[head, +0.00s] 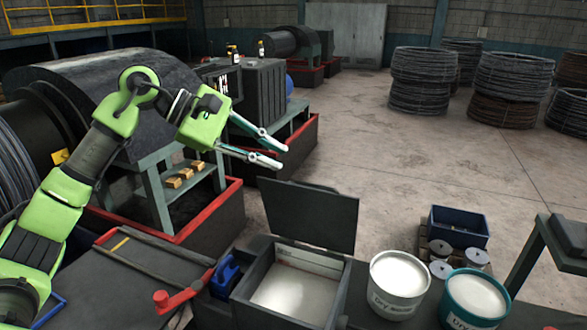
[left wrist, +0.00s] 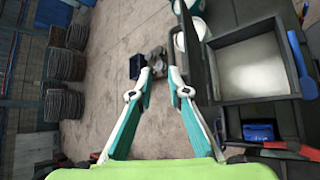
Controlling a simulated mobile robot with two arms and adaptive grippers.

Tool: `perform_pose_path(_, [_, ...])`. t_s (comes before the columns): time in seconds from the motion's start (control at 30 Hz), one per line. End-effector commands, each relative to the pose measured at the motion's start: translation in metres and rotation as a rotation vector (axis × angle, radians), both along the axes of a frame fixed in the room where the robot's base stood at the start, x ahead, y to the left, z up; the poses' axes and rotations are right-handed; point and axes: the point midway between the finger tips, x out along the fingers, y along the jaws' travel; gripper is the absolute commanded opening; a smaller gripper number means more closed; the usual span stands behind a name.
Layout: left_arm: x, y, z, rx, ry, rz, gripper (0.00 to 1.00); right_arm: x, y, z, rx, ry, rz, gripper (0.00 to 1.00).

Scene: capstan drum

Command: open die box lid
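The dark grey die box (head: 240,292) stands at the bottom middle of the head view, with pale powder inside. Its lid (head: 310,215) stands up at the far edge, so the box is open at the top. The box also shows at the upper right of the left wrist view (left wrist: 250,98). My left gripper (head: 280,155) is open and empty, in the air above and beyond the lid, clear of it. Its two separated fingers also show in the left wrist view (left wrist: 160,74). My right gripper is not in view.
Open floor (head: 400,160) lies beyond.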

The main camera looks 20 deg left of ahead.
Motion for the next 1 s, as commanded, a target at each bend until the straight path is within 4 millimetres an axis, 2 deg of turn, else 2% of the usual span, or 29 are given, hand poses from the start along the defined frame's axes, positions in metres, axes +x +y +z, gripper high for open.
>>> perform_pose_path(0.27, [-0.004, 0.011, 0.011, 0.000, 0.006, -0.008, 0.16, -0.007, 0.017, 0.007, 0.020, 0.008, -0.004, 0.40])
perform_pose_path(0.6, [-0.009, 0.028, 0.026, 0.001, 0.008, -0.009, 0.16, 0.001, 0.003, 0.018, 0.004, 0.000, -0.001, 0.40])
perform_pose_path(1.0, [-0.012, 0.038, 0.035, 0.000, 0.010, -0.012, 0.16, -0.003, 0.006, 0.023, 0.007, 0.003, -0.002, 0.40])
